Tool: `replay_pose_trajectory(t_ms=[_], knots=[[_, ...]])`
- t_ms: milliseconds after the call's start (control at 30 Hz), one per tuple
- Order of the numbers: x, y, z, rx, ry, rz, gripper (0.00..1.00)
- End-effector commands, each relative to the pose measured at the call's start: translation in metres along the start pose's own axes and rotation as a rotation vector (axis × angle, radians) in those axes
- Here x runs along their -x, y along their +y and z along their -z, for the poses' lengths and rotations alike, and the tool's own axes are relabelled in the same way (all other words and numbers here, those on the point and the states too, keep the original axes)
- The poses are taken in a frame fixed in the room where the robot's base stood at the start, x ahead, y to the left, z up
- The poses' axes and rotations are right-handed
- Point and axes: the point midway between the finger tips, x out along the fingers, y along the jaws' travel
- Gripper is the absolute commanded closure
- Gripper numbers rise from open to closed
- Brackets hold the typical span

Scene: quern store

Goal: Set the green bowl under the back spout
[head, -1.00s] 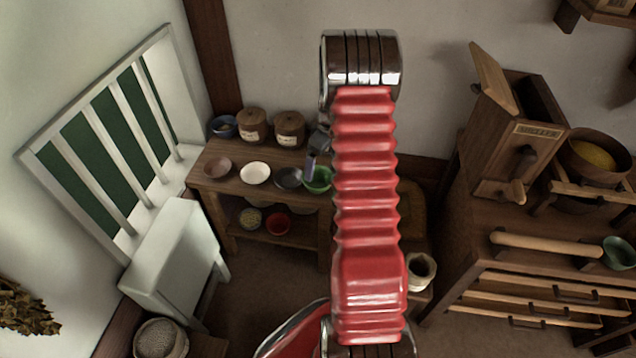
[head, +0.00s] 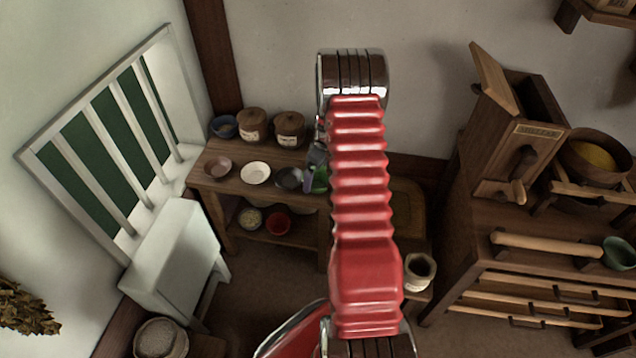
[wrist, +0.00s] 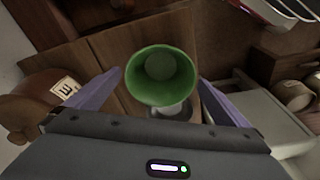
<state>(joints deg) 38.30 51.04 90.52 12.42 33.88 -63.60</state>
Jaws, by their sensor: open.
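The green bowl (head: 321,179) stands at the right end of the row of bowls on the wooden bench; my gripper and red arm hide much of it in the head view. In the wrist view the green bowl (wrist: 160,75) is upright, its open mouth facing the camera. My gripper (wrist: 160,78) is open, one purple finger on each side of the bowl; I cannot tell whether they touch it. In the head view my gripper (head: 312,178) is at the bowl. A labelled wooden machine (head: 520,130) stands at the right; I cannot make out a back spout.
A dark bowl (head: 289,178), a white bowl (head: 255,173) and a brown bowl (head: 217,167) stand left of the green one. Lidded jars (head: 251,127) are behind. A red bowl (head: 278,223) is on the lower shelf. A teal cup (head: 619,252) is far right.

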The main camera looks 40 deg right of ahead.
Motion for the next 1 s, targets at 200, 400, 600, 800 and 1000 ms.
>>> replay_pose_trajectory(t_ms=[200, 400, 600, 800, 1000], knots=[[-0.029, -0.001, -0.001, -0.001, -0.001, 0.002, 0.0], [-0.037, 0.0, 0.0, -0.001, 0.0, 0.001, 0.0], [-0.037, 0.0, 0.0, -0.001, 0.0, 0.0, 0.0], [-0.037, 0.0, -0.001, -0.001, 0.0, 0.001, 0.0], [-0.037, 0.0, -0.001, -0.001, 0.0, 0.001, 0.08]])
